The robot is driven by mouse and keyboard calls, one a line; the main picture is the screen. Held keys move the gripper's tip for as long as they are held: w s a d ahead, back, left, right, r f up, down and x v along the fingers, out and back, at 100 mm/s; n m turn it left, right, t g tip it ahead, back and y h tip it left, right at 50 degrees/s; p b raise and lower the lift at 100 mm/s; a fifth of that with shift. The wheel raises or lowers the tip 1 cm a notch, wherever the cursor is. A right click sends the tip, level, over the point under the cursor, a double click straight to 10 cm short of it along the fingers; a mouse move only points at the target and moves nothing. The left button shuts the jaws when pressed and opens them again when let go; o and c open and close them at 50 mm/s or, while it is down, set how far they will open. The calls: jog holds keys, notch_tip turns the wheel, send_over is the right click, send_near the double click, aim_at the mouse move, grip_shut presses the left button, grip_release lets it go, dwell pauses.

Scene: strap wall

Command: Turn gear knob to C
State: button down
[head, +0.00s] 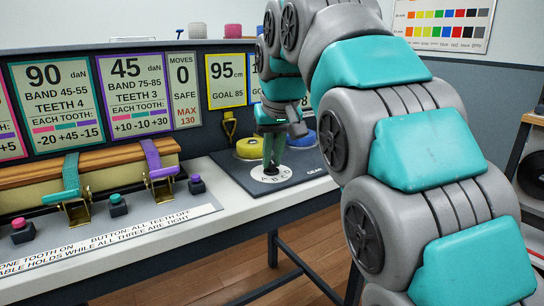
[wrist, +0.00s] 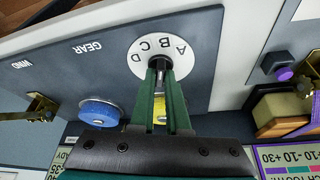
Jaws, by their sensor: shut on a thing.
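The gear dial is a white disc (head: 259,177) on the dark panel, and it also shows in the wrist view (wrist: 142,68). The letters A, B, C and D run along its rim. The small black gear knob (wrist: 160,64) stands at the disc's middle, partly hidden between the fingers. My gripper (head: 271,164) points down at the dial, its green fingertips (wrist: 160,70) shut on the knob. I cannot tell which letter the knob points to. The word GEAR is printed beside the dial.
A yellow spool (head: 249,148) and a blue knob (wrist: 99,112) sit close to the dial. To the left, teal and purple straps (head: 152,159) with brass buckles cross a wooden-topped block. Colored buttons (head: 197,184) line the bench front. Signs cover the wall behind.

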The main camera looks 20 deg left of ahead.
jog(key=n, duration=0.2)
jog(key=n+g+y, duration=0.1)
jog(key=n, duration=0.1)
jog(key=shift+w+d, duration=0.1)
jog(key=shift+w, duration=0.1)
jog(key=shift+n+g+y, duration=0.4)
jog(key=shift+n+g, duration=0.2)
jog(key=shift+n, duration=1)
jog(key=c, duration=0.9)
grip_release()
jog(key=shift+r, duration=0.15)
